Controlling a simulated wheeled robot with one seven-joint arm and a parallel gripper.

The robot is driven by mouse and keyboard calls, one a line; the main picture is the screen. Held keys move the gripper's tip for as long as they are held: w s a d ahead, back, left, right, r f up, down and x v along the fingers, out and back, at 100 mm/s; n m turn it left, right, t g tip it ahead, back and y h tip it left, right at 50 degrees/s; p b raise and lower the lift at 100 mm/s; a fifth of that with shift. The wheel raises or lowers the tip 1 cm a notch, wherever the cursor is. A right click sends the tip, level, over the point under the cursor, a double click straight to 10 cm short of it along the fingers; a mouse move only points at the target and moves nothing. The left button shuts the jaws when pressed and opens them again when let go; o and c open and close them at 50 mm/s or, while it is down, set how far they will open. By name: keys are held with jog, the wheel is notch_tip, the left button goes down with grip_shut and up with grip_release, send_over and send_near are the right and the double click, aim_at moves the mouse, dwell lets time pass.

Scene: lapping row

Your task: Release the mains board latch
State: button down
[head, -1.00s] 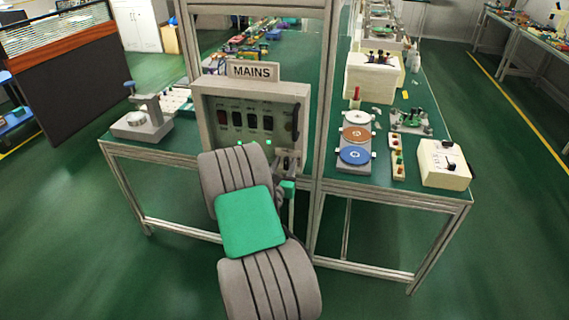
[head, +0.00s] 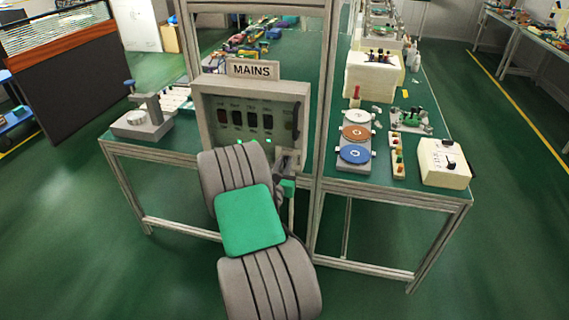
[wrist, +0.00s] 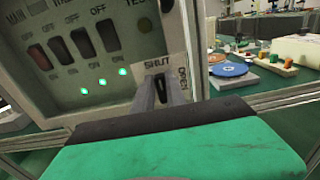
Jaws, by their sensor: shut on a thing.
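The mains board (head: 205,110) is a grey box under a MAINS sign (head: 252,70), standing on the green bench. The wrist view shows its face (wrist: 100,105) close up, with a red switch, several black switches and green lights lit below them. At its lower right is a pale plate (wrist: 150,62) marked SHUT above and OPEN, sideways, at the right. My gripper (wrist: 160,84) is in front of this plate, its fingers shut on the small dark latch (wrist: 161,92). The fingers hide most of the latch, so I cannot tell its exact position. In the head view my arm hides part of the board's lower edge.
A frame post (head: 325,90) rises right of the board. Beyond it is a stand with white, brown and blue discs (head: 356,154), and a cream box (head: 444,164). A grey press-like device (head: 145,122) stands left of the board. The floor in front is clear.

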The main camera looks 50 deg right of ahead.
jog(key=shift+m, duration=0.3)
jog(key=shift+s+d+f+m+b, duration=0.15)
jog(key=shift+s+f+m+b, duration=0.15)
jog(key=shift+m+b, duration=1.9)
jog(key=shift+s+d+f+m+b, duration=0.2)
jog(key=shift+m+b, duration=0.75)
jog(key=shift+m, duration=2.6)
jog(key=shift+s+d+f+m+b, duration=0.1)
jog(key=shift+s+f+m+b, duration=0.3)
jog(key=shift+m+b, duration=1.8)
jog(key=shift+w+m+p, duration=0.1)
jog(key=shift+m+p, duration=0.5)
jog(key=shift+m, duration=0.25)
jog(key=c, duration=1.4)
grip_release()
jog(key=shift+o, duration=0.2)
jog(key=shift+a, duration=0.2)
